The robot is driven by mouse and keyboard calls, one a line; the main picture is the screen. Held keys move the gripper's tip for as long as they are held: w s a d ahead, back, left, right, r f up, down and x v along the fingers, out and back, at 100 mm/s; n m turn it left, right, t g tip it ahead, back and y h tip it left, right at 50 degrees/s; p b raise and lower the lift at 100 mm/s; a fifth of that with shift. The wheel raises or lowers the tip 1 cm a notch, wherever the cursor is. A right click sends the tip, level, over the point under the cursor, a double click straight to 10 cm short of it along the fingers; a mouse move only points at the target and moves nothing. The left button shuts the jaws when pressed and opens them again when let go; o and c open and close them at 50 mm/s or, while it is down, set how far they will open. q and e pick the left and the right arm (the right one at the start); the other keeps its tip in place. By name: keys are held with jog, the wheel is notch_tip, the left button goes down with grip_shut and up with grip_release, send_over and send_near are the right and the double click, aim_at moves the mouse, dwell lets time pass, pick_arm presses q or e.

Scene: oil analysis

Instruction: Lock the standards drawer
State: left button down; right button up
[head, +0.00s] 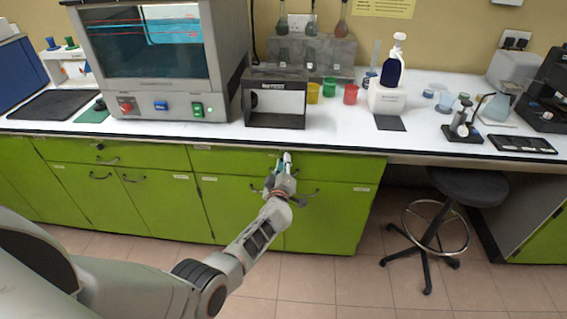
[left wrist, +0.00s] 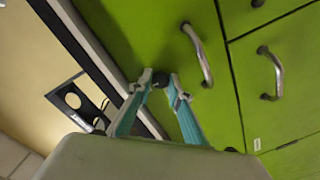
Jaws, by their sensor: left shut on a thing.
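The green top drawer (head: 340,165) under the counter looks shut, flush with the cabinet front. I take it to be the standards drawer; its label cannot be read. My left gripper (head: 286,158) is at the drawer's upper front, just under the counter edge. In the left wrist view its fingertips (left wrist: 161,79) are close together, shut on a small dark lock piece (left wrist: 160,79) on the drawer face. The fingers mostly hide this piece, so its turn angle cannot be told. The drawer's metal handle (left wrist: 198,53) is beside the fingers, apart from them. My right gripper is not in view.
The white counter (head: 345,132) overhangs the drawer closely. A black-framed box (head: 275,122) stands on it above the gripper, beside coloured cups (head: 351,94). Cabinet doors (head: 335,215) with handles lie below. A black stool (head: 468,187) stands to the right on open floor.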

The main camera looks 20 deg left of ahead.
pick_arm(q)
jog(key=c, duration=1.9)
grip_release()
